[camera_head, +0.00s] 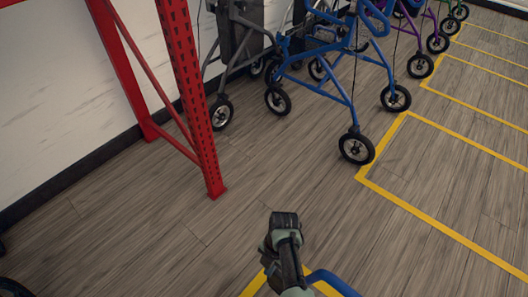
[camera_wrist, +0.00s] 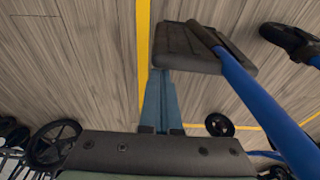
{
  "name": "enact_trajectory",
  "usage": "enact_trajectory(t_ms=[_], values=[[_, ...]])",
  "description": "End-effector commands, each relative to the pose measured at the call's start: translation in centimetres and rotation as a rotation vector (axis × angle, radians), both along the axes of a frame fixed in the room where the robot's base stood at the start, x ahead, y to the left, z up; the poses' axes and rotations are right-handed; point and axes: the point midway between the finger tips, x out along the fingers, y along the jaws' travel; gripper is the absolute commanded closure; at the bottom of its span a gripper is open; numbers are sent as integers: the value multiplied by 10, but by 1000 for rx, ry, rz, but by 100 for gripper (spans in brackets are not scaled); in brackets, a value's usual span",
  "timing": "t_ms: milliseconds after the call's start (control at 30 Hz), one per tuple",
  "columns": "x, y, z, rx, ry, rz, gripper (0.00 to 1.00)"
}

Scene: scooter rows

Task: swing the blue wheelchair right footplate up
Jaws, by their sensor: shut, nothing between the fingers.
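The dark grey footplate (camera_wrist: 180,50) of the blue wheelchair is at the top middle of the wrist view. A blue frame tube (camera_wrist: 262,102) runs from it down to the right. My gripper (camera_wrist: 160,74) is shut and empty. Its fingertips reach the lower left edge of the footplate; whether they touch it or pass under it I cannot tell. In the head view my gripper (camera_head: 284,236) is at the bottom middle. A bent blue tube (camera_head: 332,280) of the wheelchair shows beside it; most of the wheelchair is out of that view.
A red rack post (camera_head: 193,100) stands at the left by the white wall. A blue wheeled walker (camera_head: 345,95) and others stand at the back right. Yellow floor lines (camera_head: 440,230) mark bays. Wood floor (camera_head: 230,240) between rack and gripper is clear.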

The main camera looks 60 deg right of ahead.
Motion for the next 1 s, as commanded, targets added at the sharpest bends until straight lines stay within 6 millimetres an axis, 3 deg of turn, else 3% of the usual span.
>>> enact_trajectory(t_ms=[667, 767, 1000], values=[[-2, -6, 3, -4, 1, -1, 100], [-2, -8, 14, -5, 0, -1, 100], [-4, -18, 65, -5, -1, -1, 100]])
